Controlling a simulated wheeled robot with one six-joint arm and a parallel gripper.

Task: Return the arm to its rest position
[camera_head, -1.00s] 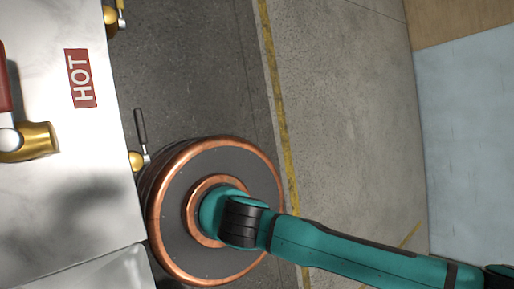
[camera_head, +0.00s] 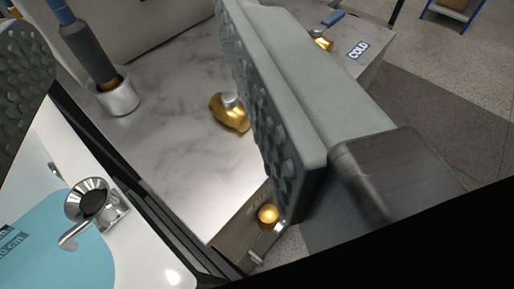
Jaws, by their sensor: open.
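My gripper (camera_head: 150,95) is open in the head camera view. One grey studded finger pad stands at the left edge and the other near the middle, with a wide gap between them. No object is held between the pads. The gripper is above a marbled grey worktop (camera_head: 165,150), and the rest of my arm is not clearly shown.
A blue-handled tool (camera_head: 85,45) stands in a pale round holder (camera_head: 118,97). A gold fitting (camera_head: 229,113) and a COLD label (camera_head: 358,50) are on the worktop. A gold valve (camera_head: 268,214) sits at its edge. A white-and-blue surface with a chrome fitting (camera_head: 92,200) is lower left.

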